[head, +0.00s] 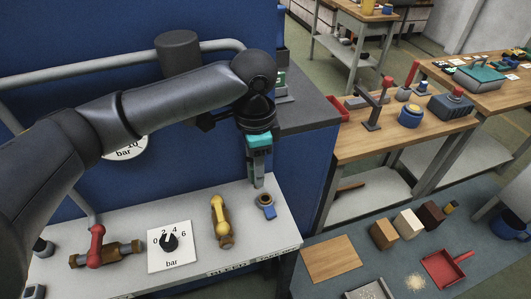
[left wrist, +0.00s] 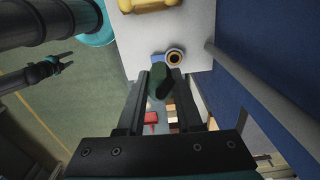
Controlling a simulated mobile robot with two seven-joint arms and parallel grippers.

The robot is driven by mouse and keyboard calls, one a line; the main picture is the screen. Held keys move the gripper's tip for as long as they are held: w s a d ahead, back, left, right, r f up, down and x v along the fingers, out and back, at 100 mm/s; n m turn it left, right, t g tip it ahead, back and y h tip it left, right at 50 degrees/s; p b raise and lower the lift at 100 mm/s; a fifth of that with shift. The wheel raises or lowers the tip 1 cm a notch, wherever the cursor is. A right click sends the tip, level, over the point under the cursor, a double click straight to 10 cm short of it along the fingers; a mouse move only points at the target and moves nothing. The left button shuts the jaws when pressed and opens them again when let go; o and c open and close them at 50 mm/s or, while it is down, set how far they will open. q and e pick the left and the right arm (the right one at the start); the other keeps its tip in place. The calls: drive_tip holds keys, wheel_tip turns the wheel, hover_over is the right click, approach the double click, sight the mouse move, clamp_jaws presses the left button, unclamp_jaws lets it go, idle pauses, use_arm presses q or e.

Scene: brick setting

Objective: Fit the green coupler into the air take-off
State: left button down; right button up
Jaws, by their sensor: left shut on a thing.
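My left gripper (head: 257,180) points down over the right part of the grey bench and is shut on the green coupler. In the left wrist view the dark green coupler (left wrist: 158,82) sits between the two fingers; the head view shows little of it. A small dark claw-like shape (left wrist: 62,63), probably my right gripper, shows at left.
A brass valve (head: 221,222) stands left of the take-off. A dial plate with a black knob (head: 169,243) and a red-handled valve (head: 97,248) are further left. A blue panel (head: 200,160) rises behind. The bench's right edge (head: 298,232) is close to the take-off.

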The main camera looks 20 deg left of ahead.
use_arm(q)
drive_tip(key=m, duration=0.1)
drive_tip(key=w+m+p, duration=0.1)
drive_tip(key=m, duration=0.1)
drive_tip(key=shift+w+d+r, duration=0.1)
drive_tip(key=shift+w+d, duration=0.05)
drive_tip(key=shift+d, duration=0.1)
drive_tip(key=w+f+m+p, duration=0.1)
drive_tip(key=m+p, duration=0.1)
drive_tip(key=m, duration=0.2)
drive_tip(key=f+m+p, duration=0.1)
drive_tip(key=m+p, duration=0.2)
drive_tip(key=m, duration=0.2)
drive_tip(key=w+f+m+p, duration=0.1)
drive_tip(key=m+p, duration=0.2)
drive_tip(key=m, duration=0.2)
drive_tip(key=shift+w+d, duration=0.1)
drive_tip(key=shift+w, duration=0.25)
wheel_tip(320, 180, down, 6)
drive_tip(key=b, duration=0.3)
drive_tip(key=shift+r, duration=0.15)
